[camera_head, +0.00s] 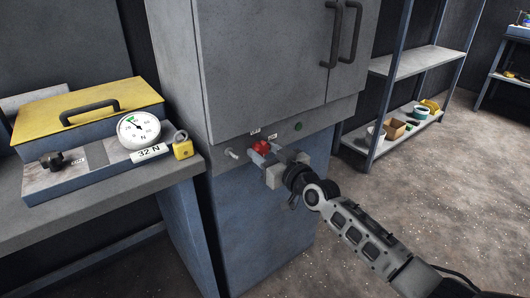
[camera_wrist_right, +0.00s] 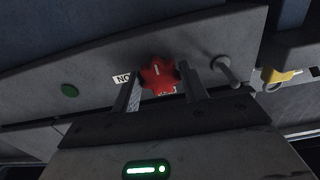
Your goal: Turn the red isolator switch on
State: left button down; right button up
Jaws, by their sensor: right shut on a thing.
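The red isolator switch (camera_head: 262,147) is a lobed knob on the front of the grey cabinet, below its doors. In the right wrist view the knob (camera_wrist_right: 158,73) shows a pale mark on its face, roughly upright in that picture. My right gripper (camera_head: 268,154) reaches it from the front right. Its two fingers (camera_wrist_right: 161,87) stand on either side of the knob, shut on it. A small white label (camera_wrist_right: 122,78) sits beside the knob, partly hidden by a finger. My left gripper is not in view.
A green button (camera_head: 298,127) is right of the switch, and a grey peg (camera_head: 232,153) is left of it. The left bench (camera_head: 110,206) holds a yellow-lidded box (camera_head: 88,103), a gauge (camera_head: 139,130) and a yellow padlock (camera_head: 183,150). Shelving (camera_head: 415,62) stands at right.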

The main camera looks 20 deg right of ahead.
jog(key=shift+m, duration=0.3)
jog(key=m, duration=0.8)
jog(key=shift+m, duration=0.3)
jog(key=m, duration=0.4)
jog(key=shift+f+m, duration=0.1)
jog(key=shift+m, duration=2.1)
jog(key=o, duration=0.9)
jog(key=shift+s, duration=0.1)
